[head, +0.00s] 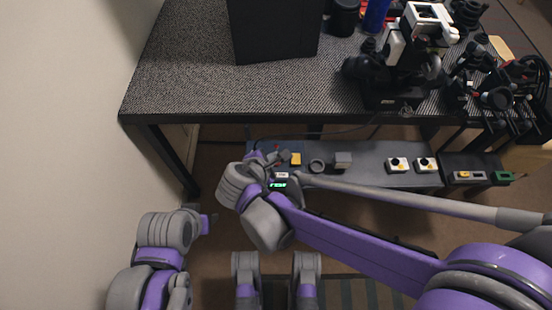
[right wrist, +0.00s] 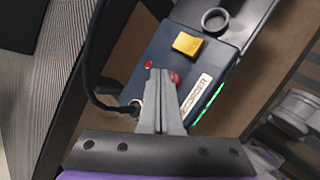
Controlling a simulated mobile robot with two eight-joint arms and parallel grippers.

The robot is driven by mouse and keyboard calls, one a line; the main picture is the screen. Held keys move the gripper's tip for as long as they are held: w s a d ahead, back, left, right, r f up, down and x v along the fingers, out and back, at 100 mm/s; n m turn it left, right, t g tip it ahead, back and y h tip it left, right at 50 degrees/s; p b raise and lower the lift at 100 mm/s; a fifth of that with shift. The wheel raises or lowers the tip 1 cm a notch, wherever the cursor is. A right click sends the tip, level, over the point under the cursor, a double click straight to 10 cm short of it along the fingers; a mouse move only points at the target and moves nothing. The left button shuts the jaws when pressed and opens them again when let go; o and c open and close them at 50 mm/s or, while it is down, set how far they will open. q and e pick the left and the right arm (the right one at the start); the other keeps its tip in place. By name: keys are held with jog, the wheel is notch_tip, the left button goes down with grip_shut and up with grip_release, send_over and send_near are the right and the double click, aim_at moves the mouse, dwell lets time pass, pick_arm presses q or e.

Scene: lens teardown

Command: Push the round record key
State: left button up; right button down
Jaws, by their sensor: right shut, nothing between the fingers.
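The recorder is a dark blue box (right wrist: 222,58) with a yellow square pad (right wrist: 187,44), a "RECORDER" label and a lit green display (right wrist: 208,103). A round red key (right wrist: 174,78) shows at the right edge of my right gripper's fingertips (right wrist: 159,72), partly hidden by them. The fingers are shut and empty, over the box; I cannot tell whether they touch the key. A smaller red dot (right wrist: 149,65) lies just left of the tips. In the head view my right arm covers much of the recorder, whose display (head: 277,185) shows. My left arm is at lower left; its finger state is unclear.
A dark cable (right wrist: 108,104) runs to the recorder. The speckled table (head: 190,75) overhangs behind.

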jog(key=shift+f, duration=0.45)
dwell(0.5)
jog(key=shift+r, duration=0.2)
jog(key=shift+r+p, duration=0.45)
jog(key=shift+r, duration=0.3)
jog(key=shift+r, duration=0.1)
notch_tip(320, 180, up, 6)
jog(key=p, duration=0.4)
dwell(0.3)
